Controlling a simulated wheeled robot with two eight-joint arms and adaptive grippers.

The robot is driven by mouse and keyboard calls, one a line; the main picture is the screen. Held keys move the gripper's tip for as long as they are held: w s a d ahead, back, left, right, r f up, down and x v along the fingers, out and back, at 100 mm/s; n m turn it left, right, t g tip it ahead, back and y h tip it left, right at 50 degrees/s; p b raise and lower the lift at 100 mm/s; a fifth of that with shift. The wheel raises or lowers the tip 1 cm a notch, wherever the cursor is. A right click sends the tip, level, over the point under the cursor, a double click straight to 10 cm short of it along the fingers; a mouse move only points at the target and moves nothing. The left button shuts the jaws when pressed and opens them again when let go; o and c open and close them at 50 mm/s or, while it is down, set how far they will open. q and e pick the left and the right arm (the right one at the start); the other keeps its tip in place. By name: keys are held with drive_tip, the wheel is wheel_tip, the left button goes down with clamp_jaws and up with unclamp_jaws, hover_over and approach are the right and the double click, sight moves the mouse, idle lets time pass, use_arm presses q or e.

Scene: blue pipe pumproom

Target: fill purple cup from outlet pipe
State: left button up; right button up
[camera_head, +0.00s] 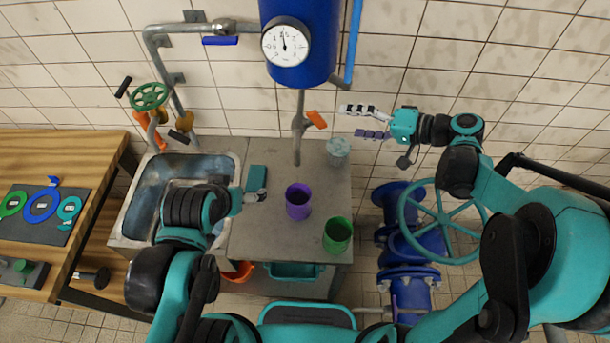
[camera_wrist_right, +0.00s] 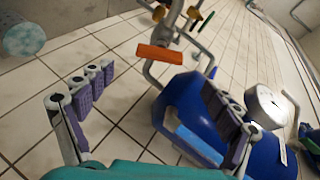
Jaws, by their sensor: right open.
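The purple cup (camera_head: 298,203) stands upright on the grey counter, in front of the outlet pipe (camera_head: 297,147) and apart from it. The pipe hangs from the blue tank (camera_head: 285,72) and has an orange handle (camera_head: 316,119), also seen in the right wrist view (camera_wrist_right: 160,54). My right gripper (camera_head: 352,121) is open and empty, its fingers pointing left toward the orange handle with a gap between. My left gripper (camera_head: 256,185) is over the counter, left of the purple cup; its jaws are unclear. The inside of the cup looks dark, so its contents cannot be told.
A green cup (camera_head: 338,236) stands at the counter's front right, and a pale teal cup (camera_head: 338,150) at its back right. A sink (camera_head: 133,205) is at the left. A blue valve with a teal handwheel (camera_head: 442,255) is right of the counter. A gauge (camera_head: 286,42) is on the tank.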

sight(322, 120)
drive_tip(key=x, duration=0.9)
drive_tip(key=shift+a+b, duration=0.1)
drive_tip(key=shift+b, duration=0.3)
drive_tip(key=c, duration=1.2)
